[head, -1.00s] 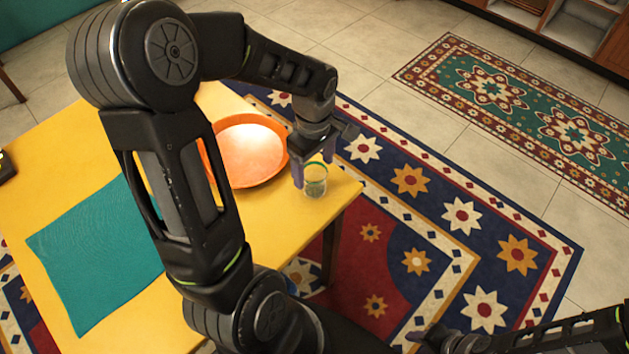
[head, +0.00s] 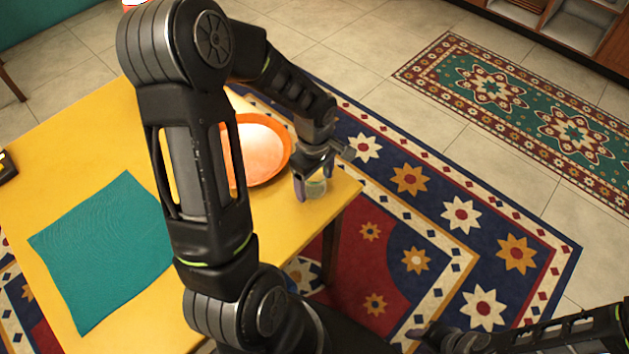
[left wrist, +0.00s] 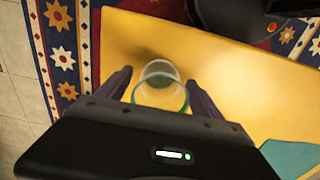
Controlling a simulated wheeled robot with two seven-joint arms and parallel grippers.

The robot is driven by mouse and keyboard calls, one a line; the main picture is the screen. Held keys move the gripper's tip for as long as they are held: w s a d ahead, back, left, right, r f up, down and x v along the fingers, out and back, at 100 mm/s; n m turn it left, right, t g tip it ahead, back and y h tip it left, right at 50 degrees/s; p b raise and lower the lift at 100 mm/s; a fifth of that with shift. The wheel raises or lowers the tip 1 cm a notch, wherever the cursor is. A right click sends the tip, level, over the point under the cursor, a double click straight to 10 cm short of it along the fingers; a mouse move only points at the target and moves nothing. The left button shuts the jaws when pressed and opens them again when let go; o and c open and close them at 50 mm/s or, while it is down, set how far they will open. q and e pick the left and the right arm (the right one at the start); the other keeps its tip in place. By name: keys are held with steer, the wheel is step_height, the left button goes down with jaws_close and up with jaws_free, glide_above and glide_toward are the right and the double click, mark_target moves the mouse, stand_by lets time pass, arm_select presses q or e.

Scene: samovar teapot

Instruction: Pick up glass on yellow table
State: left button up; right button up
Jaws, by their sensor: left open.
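A small clear glass (head: 317,188) with a greenish rim stands on the yellow table (head: 75,130) near its right corner. My left gripper (head: 313,181) is open at the glass, with its fingers pointing down and hiding part of it. In the left wrist view, the glass (left wrist: 160,72) sits between the two open fingers of the left gripper (left wrist: 158,84), with a visible gap on each side. My right gripper (head: 430,335) is at the bottom right, far from the table top; its jaws are too dark to read.
An orange plate (head: 267,150) with a pale centre lies just left of the glass. A teal cloth (head: 105,250) covers the table's front left. A black object (head: 6,166) sits at the left edge. Patterned rugs (head: 410,180) cover the floor beyond the table.

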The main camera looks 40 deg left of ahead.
arm_select(q)
steer(key=shift+c, duration=0.5)
steer(key=c, duration=1.4)
